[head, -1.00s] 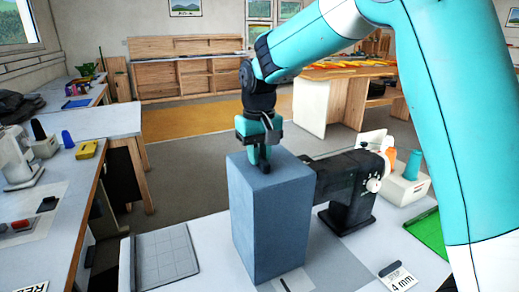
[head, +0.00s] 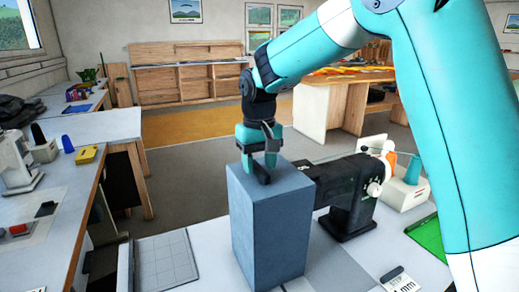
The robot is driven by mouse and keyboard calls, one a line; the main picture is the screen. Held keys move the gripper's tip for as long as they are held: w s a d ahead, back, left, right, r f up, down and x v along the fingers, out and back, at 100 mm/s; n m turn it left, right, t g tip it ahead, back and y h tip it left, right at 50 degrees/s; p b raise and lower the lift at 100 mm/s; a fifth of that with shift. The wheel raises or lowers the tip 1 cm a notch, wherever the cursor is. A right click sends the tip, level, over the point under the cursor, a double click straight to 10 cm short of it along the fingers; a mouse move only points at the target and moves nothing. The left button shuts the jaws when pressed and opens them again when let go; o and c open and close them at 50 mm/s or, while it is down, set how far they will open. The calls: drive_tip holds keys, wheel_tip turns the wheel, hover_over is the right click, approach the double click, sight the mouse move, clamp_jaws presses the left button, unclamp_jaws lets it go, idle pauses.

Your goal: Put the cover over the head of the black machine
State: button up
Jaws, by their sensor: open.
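The cover, a tall blue-grey box (head: 268,232), stands upright on the light worktop in the middle of the view. The black machine (head: 352,192) stands right behind it, with a white knob on its right side. Its left part is hidden behind the cover, so I cannot tell whether its head is inside the cover or only behind it. My gripper (head: 260,168) is open at the top of the cover, pointing down. A dark bar shows at its tips on the cover's top; I cannot tell whether the fingers touch the cover.
A white machine with orange and teal spools (head: 407,187) stands behind at the right. A green mat (head: 430,236) and a label card (head: 397,279) lie at the right. A grey gridded plate (head: 166,262) lies left of the cover. A side bench (head: 68,188) runs along the left.

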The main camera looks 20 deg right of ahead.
wheel_tip(320, 180, up, 23)
drive_tip(key=p, duration=0.6)
drive_tip(key=shift+r, duration=0.15)
idle(0.6)
drive_tip(key=s+a+f+n+y, duration=0.1)
drive_tip(key=s+a+f+n, duration=0.1)
drive_tip(key=s+f, duration=0.3)
drive_tip(key=s+a+f+n+y, duration=0.1)
drive_tip(key=s+a+f, duration=0.3)
drive_tip(key=s, duration=0.9)
drive_tip(key=s+a+f+n+y, duration=0.2)
drive_tip(key=s+f, duration=0.4)
drive_tip(key=s, duration=0.4)
drive_tip(key=shift+a+f+n, duration=0.15)
drive_tip(key=shift+a+n, duration=0.6)
drive_tip(key=shift+n, duration=0.25)
